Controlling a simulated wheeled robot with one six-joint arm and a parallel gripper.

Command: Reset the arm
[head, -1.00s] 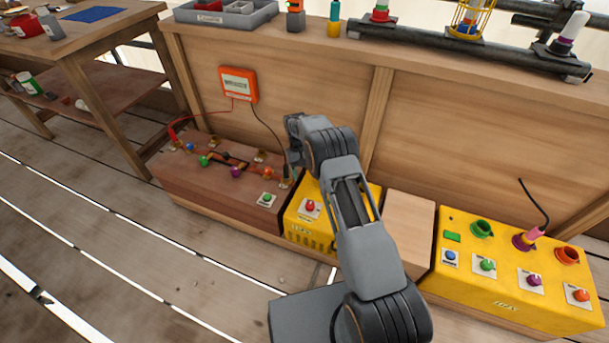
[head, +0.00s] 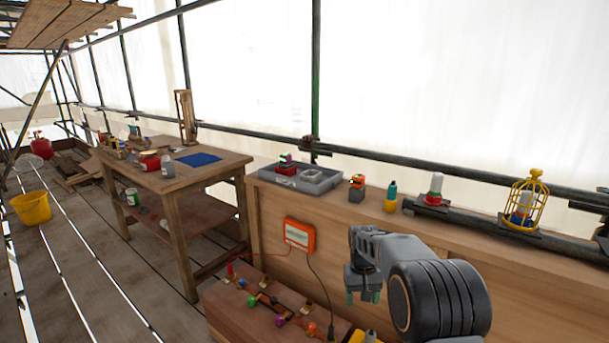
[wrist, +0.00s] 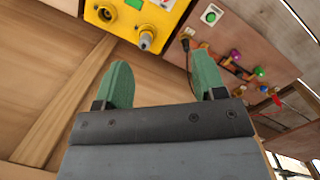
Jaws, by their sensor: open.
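My gripper (head: 363,297) is raised in front of the wooden wall panel in the head view, to the right of the orange box. In the wrist view, its two green fingers (wrist: 163,85) stand wide apart with nothing between them. Past the fingertips, the wrist view shows a yellow box (wrist: 165,14) with a grey plug-like piece on it. The wooden box with coloured knobs (wrist: 240,38) lies to the right there.
An orange box (head: 299,235) with wires hangs on the panel. A grey tray (head: 325,182), a yellow bottle (head: 391,197) and a yellow cage (head: 525,203) stand along the ledge. A workbench (head: 150,167) and yellow bucket (head: 33,208) are at left; floor between is clear.

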